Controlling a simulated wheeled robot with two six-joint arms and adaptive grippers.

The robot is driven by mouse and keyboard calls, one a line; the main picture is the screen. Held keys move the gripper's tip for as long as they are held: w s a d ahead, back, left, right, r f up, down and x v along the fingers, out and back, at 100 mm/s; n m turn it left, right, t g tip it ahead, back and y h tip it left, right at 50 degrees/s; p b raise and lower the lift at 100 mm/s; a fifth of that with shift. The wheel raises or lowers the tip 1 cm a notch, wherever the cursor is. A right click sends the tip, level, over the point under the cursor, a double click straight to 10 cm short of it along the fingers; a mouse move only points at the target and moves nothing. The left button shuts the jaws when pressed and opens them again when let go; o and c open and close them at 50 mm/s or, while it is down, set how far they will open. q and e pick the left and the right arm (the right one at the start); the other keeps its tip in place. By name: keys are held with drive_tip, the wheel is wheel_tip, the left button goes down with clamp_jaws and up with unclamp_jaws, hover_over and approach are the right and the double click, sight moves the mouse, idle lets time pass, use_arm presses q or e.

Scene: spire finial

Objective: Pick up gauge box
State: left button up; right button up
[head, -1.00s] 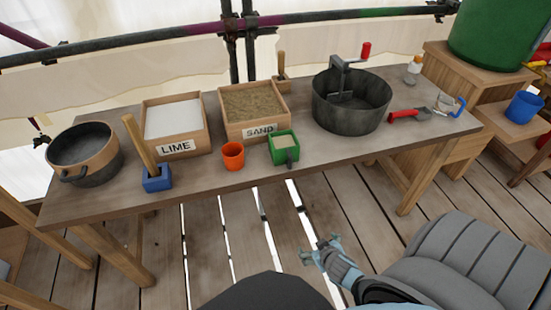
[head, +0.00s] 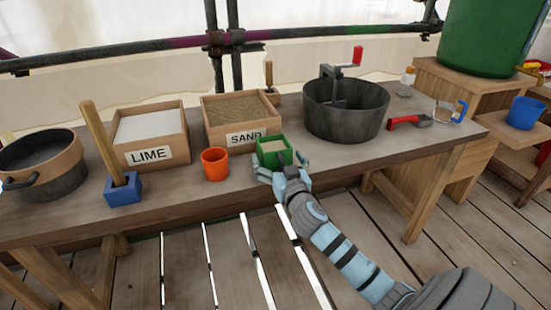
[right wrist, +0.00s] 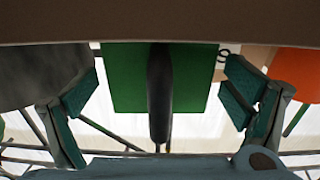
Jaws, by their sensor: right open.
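The gauge box (head: 274,146) is a small green open-topped box with pale sand-coloured fill, upright on the table in front of the sand tray. In the right wrist view its green face (right wrist: 130,80) shows with a dark handle (right wrist: 160,95) pointing toward the camera. My right gripper (head: 283,168) is at the near side of the box, open. In the right wrist view its two fingers (right wrist: 163,88) stand left and right of the box with gaps on both sides. My left gripper is not in view.
An orange cup (head: 215,164) stands close left of the gauge box. The sand tray (head: 240,138) is right behind it. A dark mixing pot (head: 345,112) stands to the right. A blue block with a wooden handle (head: 123,190) is further left. The table front (head: 345,165) is clear.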

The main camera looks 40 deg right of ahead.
drive_tip(key=x, duration=0.3)
drive_tip(key=shift+s, duration=0.1)
drive_tip(key=c, duration=1.3)
